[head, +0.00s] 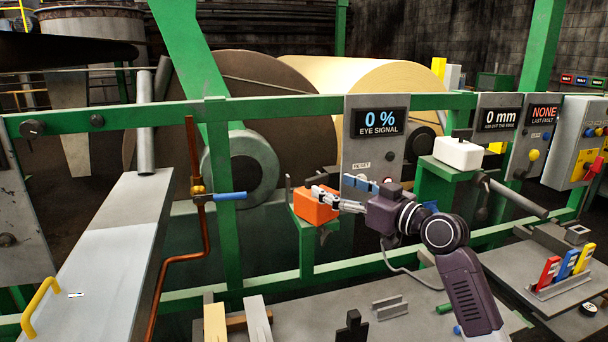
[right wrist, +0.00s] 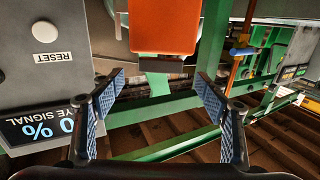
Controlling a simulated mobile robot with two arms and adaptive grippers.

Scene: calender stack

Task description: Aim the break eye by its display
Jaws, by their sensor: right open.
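The orange break eye (head: 316,206) sits on a green bracket on the rail, below and left of the eye signal display (head: 379,122), which reads 0 %. My right gripper (head: 330,193) is open at the eye's right side in the head view. In the right wrist view the orange eye (right wrist: 165,25) lies ahead of the open blue-padded fingers (right wrist: 162,88), with nothing between the pads. The display (right wrist: 38,128) shows upside down there, partly cut off. My left gripper is not in view.
A reset button (head: 390,157) is on the grey panel under the display. Other displays read 0 mm (head: 500,116) and NONE (head: 544,113). A copper pipe with a blue-handled valve (head: 229,196) stands left of the eye. Green rails (head: 270,107) run across.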

